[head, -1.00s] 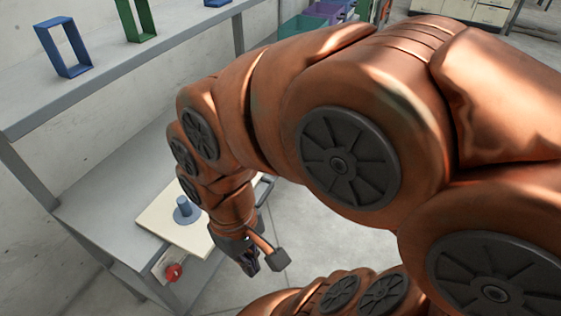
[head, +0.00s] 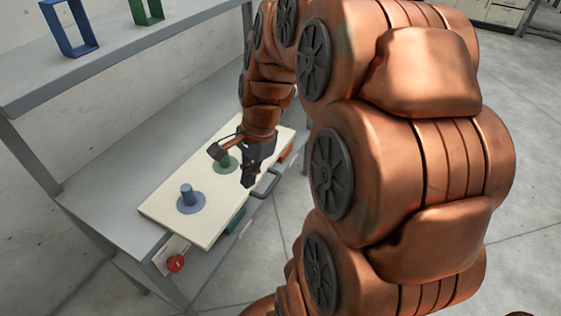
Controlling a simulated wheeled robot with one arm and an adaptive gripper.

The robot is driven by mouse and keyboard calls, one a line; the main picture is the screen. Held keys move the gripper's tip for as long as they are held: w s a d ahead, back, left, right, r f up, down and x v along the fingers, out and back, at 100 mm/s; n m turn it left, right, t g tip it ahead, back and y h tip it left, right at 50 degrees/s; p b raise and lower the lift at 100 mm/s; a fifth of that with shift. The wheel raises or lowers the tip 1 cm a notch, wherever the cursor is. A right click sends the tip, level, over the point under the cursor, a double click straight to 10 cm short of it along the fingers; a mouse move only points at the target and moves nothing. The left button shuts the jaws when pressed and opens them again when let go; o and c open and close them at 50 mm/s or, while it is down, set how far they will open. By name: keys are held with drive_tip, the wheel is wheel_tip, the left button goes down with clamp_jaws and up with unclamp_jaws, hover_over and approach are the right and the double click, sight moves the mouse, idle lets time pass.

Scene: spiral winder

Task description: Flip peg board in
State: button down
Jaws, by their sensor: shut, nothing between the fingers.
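The peg board (head: 165,214) is a cream panel lying on the grey lower bench, its front edge sticking out past the bench edge. A blue peg (head: 188,194) stands on a round blue base near its left end. A green peg (head: 222,161) on a green base stands further right, partly behind my gripper. A dark handle (head: 267,184) sits at the board's front edge. My gripper (head: 248,184) is shut and empty, pointing down over the front part of the board, just left of the handle. I cannot tell whether it touches the board.
A red knob (head: 176,264) is on the bench front below the board. A blue frame (head: 70,28) and a green frame (head: 146,8) stand on the upper shelf (head: 110,55). The floor right of the bench is clear.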

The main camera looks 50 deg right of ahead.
drive_tip(key=w+d+f+m+t+h+b, duration=0.1)
drive_tip(key=d+f+m+t+b, duration=0.1)
drive_tip(key=d+m, duration=1.2)
drive_tip(key=d+f+t, duration=0.1)
drive_tip(key=d, duration=0.6)
drive_tip(key=shift+f+m, duration=0.4)
drive_tip(key=shift+w+f, duration=0.1)
drive_tip(key=shift+w, duration=0.05)
drive_tip(key=w+a+f+p, duration=0.2)
drive_tip(key=w+f, duration=0.5)
drive_tip(key=f, duration=0.2)
drive_tip(key=shift+w+a, duration=0.15)
